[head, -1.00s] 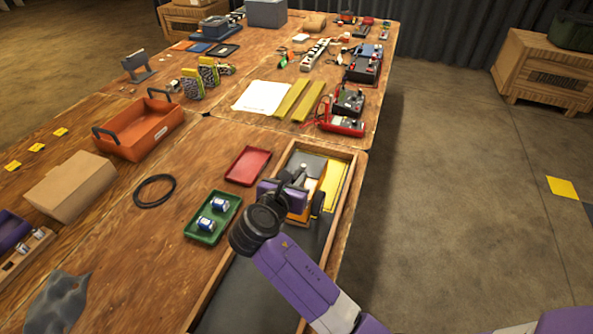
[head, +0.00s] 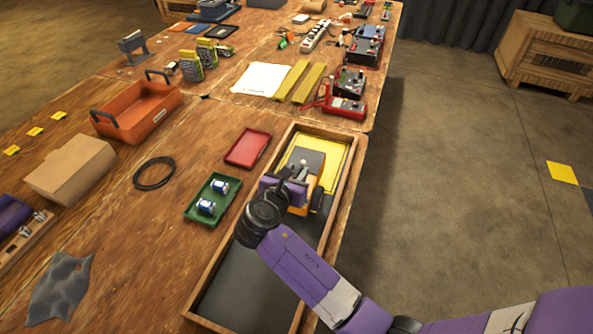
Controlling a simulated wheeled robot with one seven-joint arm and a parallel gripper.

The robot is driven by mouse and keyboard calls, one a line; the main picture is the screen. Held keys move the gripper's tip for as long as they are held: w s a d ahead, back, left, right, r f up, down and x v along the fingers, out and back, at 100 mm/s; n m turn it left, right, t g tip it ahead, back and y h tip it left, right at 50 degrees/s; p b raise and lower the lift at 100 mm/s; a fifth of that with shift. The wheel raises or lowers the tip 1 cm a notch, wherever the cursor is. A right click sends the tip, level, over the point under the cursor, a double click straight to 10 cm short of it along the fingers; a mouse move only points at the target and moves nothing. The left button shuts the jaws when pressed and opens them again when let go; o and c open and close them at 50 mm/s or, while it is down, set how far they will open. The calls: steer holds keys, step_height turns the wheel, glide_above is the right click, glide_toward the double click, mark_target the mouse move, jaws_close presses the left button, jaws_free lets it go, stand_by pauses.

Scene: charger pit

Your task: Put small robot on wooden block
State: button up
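The small robot (head: 300,206) is an orange body with dark wheels and a grey top plate, over the far part of a long wooden-rimmed tray (head: 341,215). My gripper (head: 292,183) is at its near side and appears shut on it; the fingertips are mostly hidden. I cannot tell whether its wheels touch what lies below. A yellow panel (head: 333,158) lies in the tray under and beyond it. I cannot pick out the wooden block with certainty; a plain tan box-like piece (head: 70,168) lies at the left of the table.
A red tray (head: 247,148) and a green tray (head: 212,200) with blue-white cans stand left of the wooden-rimmed tray. An orange toolbox (head: 137,108), a black ring (head: 154,173), paper (head: 262,79) and yellow strips (head: 300,82) lie farther off. Open floor is at right.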

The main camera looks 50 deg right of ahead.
steer(key=shift+o, duration=0.3)
steer(key=shift+r, duration=0.25)
steer(key=v, duration=1.2)
steer(key=shift+f, duration=0.1)
